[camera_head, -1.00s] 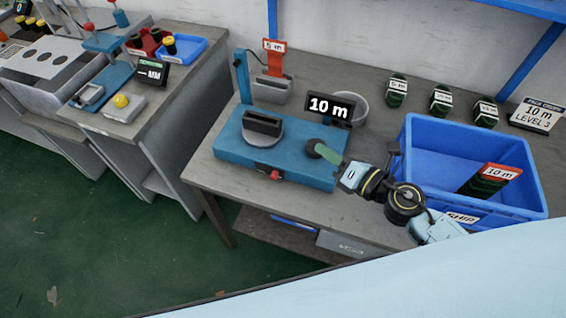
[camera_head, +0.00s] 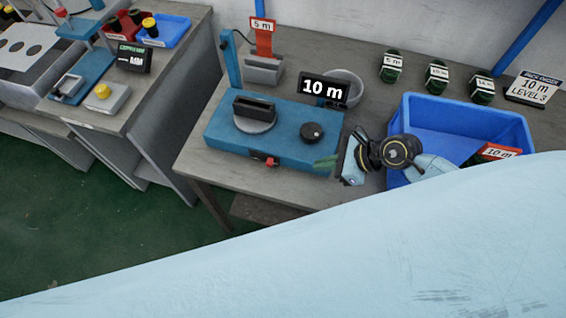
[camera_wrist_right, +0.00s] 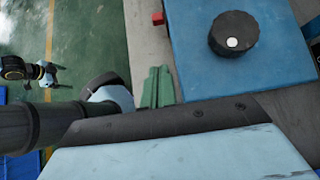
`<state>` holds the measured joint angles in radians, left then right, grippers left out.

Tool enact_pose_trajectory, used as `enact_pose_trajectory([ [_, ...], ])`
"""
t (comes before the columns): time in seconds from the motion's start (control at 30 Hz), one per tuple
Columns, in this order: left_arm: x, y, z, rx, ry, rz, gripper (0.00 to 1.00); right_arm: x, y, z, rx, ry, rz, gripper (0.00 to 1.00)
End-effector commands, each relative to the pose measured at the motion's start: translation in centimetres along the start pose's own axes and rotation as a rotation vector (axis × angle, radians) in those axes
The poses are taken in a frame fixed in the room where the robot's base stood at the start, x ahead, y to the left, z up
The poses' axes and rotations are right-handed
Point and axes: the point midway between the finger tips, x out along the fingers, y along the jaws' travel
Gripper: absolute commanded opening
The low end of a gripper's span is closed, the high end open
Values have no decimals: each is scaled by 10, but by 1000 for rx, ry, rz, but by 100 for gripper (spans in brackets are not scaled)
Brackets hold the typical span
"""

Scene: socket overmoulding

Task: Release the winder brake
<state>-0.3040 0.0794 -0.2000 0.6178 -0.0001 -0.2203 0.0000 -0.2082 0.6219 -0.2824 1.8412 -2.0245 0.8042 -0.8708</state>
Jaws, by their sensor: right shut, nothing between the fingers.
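The blue winder (camera_head: 225,135) stands on the grey bench, with a dark slotted holder (camera_head: 254,112) on a round disc and a black round knob (camera_head: 312,132) on top. A small red part (camera_head: 271,162), perhaps the brake, is on its front edge; it shows in the right wrist view (camera_wrist_right: 158,18). My right gripper (camera_head: 322,162) is shut and empty, its green fingers beside the winder's front right corner, apart from the knob. The fingers also show in the right wrist view (camera_wrist_right: 158,70). My left gripper (camera_wrist_right: 52,74) seems to show small there; its fingers are unclear.
A display (camera_head: 323,90) reads 10 m behind the winder. A blue bin (camera_head: 465,106) with a 10 m labelled coil (camera_head: 497,152) stands right, partly behind my arm. Several labelled coils (camera_head: 437,76) line the back. A 5 m red tag (camera_head: 263,38) stands in a grey holder.

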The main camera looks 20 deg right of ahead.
Motion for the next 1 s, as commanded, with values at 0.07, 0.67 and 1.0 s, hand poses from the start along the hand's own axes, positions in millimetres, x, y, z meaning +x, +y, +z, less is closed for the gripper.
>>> enact_pose_trajectory([
  [0.07, 1, 0, 0, 0, 0, 0, 99, 14, 0, 2, 2, -4, 1, 0],
  [0.67, 3, -1, -5, 1, 8, -1, 99, 112, 1, 24, 2, -2, 1, 0],
  [1.0, 3, -1, -5, 1, 8, -2, 99, 117, 1, 28, 0, 0, 1, 0],
])
